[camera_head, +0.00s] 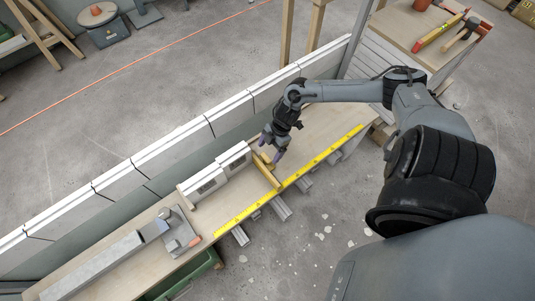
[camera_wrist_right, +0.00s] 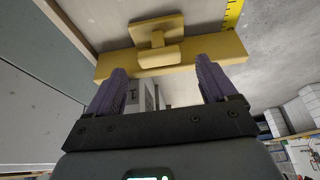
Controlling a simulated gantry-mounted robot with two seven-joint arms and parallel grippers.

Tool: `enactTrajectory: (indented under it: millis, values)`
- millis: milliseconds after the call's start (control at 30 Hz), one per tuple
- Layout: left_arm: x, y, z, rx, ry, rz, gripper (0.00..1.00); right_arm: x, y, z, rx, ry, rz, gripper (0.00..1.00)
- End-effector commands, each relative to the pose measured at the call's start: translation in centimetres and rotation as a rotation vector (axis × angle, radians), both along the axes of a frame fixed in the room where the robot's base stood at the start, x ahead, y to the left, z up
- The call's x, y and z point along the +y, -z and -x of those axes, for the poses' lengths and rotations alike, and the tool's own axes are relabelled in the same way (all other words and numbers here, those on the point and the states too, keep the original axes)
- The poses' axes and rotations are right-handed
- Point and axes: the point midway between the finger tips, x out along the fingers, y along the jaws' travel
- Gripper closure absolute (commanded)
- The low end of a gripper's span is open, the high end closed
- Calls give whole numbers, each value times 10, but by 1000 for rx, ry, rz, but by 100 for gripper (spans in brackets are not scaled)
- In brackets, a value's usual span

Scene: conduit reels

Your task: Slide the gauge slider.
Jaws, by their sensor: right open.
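The gauge slider is a yellow bar (camera_head: 267,173) lying across the workbench, with its front end at the yellow ruler strip (camera_head: 322,156). In the right wrist view the yellow bar (camera_wrist_right: 190,58) spans the space just beyond my fingertips, with a raised knob-like block (camera_wrist_right: 158,52) at its middle. My right gripper (camera_head: 274,147) is low over the bench by the bar's back end. In the wrist view its two purple fingers (camera_wrist_right: 162,80) are apart, with nothing clasped between them. I cannot tell whether they touch the bar. My left gripper is not in view.
White block-like units (camera_head: 206,184) stand on the bench left of the bar. A grey tool (camera_head: 181,233) and a long metal channel (camera_head: 100,263) lie further left. A low white wall (camera_head: 168,154) runs behind. The bench right of the gripper is mostly clear.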

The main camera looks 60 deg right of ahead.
Motion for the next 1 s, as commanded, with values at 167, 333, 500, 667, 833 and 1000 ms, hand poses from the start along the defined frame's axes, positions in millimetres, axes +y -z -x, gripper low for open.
enactTrajectory:
  millis: [167, 333, 500, 667, 833, 1000]
  values:
    - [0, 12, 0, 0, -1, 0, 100, 7, 20, -4, 0, 1, -1, 15]
    - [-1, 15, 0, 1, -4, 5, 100, 10, 26, -5, -1, 0, 0, 15]
    - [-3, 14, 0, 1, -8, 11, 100, 10, 27, -5, -1, 0, 0, 15]
    - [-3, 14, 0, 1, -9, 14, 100, 10, 27, -5, -1, 0, 0, 19]
    - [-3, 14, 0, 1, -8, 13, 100, 10, 27, -5, -1, 0, 0, 46]
    - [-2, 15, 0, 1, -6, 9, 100, 10, 27, -5, 0, 0, 0, 72]
